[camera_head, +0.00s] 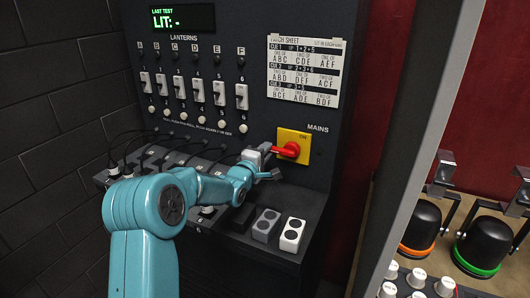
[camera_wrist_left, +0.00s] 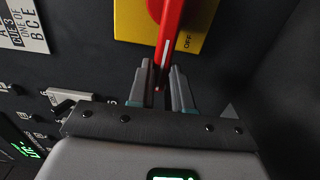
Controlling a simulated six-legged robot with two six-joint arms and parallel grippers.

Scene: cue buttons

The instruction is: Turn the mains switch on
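The mains switch is a yellow plate (camera_head: 303,139) with a red handle (camera_head: 287,151), below the word MAINS on the dark panel. In the head view the handle points left. The wrist view shows the red handle (camera_wrist_left: 170,38) and the yellow plate (camera_wrist_left: 205,25) with an OFF mark beside the handle. My left gripper (camera_head: 272,162) is at the handle's free end. My right gripper is not in view.
Lantern switches A to F (camera_head: 193,88) and a patch sheet (camera_head: 304,70) are left of and above the mains switch. Plugs and cables sit on the ledge below, with a white two-dot block (camera_head: 292,235). A display (camera_head: 183,18) reads "LIT: -". Lamps stand at right.

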